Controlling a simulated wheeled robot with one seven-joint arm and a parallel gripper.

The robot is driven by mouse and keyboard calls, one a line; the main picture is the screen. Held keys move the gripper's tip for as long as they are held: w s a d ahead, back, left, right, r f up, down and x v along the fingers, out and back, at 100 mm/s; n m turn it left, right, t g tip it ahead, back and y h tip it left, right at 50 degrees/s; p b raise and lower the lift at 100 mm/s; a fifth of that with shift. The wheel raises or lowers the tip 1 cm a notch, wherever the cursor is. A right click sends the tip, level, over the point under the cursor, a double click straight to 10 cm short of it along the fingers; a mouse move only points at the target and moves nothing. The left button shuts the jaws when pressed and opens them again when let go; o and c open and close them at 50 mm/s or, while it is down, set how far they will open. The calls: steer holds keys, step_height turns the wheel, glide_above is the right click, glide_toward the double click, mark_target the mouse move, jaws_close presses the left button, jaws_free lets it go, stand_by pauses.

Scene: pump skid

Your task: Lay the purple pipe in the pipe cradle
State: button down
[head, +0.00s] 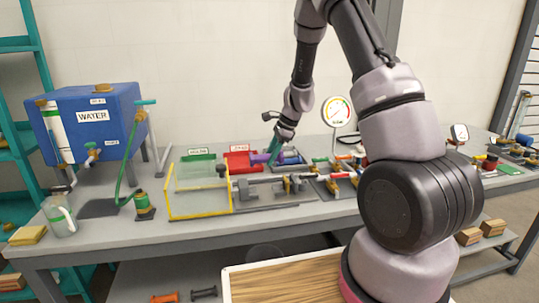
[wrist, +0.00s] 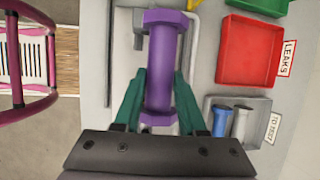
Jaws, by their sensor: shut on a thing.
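The purple pipe (wrist: 161,70) has a wide flange at each end and lies between the green fingers of my gripper (wrist: 155,100) in the wrist view. The fingers are shut on it near its lower flange. In the head view my gripper (head: 276,152) holds the purple pipe (head: 262,158) over the back of the bench, beside the red tray. A grey bracket (wrist: 140,28) and a white bent rod show behind the pipe in the wrist view. I cannot tell whether they belong to the pipe cradle, or how high the pipe is above them.
The red LEAKS tray (wrist: 250,50) and the grey TO TEST tray (wrist: 262,112), holding a blue and a grey pipe, are to the right in the wrist view. A yellow-edged clear box (head: 200,205), a blue water tank (head: 90,120) and a dial gauge (head: 337,111) stand on the bench.

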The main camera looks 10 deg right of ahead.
steer(key=shift+s+a+f, duration=0.1)
steer(key=shift+s+f, duration=0.15)
steer(key=shift+f, duration=5.35)
steer(key=shift+f, duration=0.25)
steer(key=shift+c, duration=2)
jaws_free()
